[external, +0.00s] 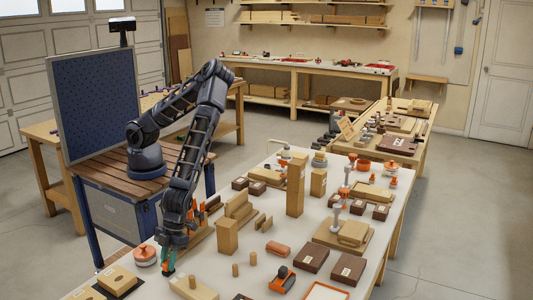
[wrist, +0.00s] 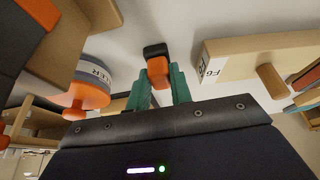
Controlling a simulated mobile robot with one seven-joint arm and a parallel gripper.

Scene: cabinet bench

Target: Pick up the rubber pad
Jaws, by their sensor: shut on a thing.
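My gripper (external: 168,264) is low over the near left part of the white bench, its teal fingers pointing down. In the wrist view, the fingers (wrist: 160,84) are shut on a small block with an orange face and a black end, which I take to be the rubber pad (wrist: 157,66). It sits at the fingertips. In the external view the gripper mostly hides it, and whether it touches the bench cannot be told.
A round orange and grey container (external: 145,256) stands just left of my gripper. A labelled wooden block (external: 192,288) lies close on the near right. Wooden blocks (external: 227,237) and an orange and black tool (external: 282,279) crowd the bench to the right.

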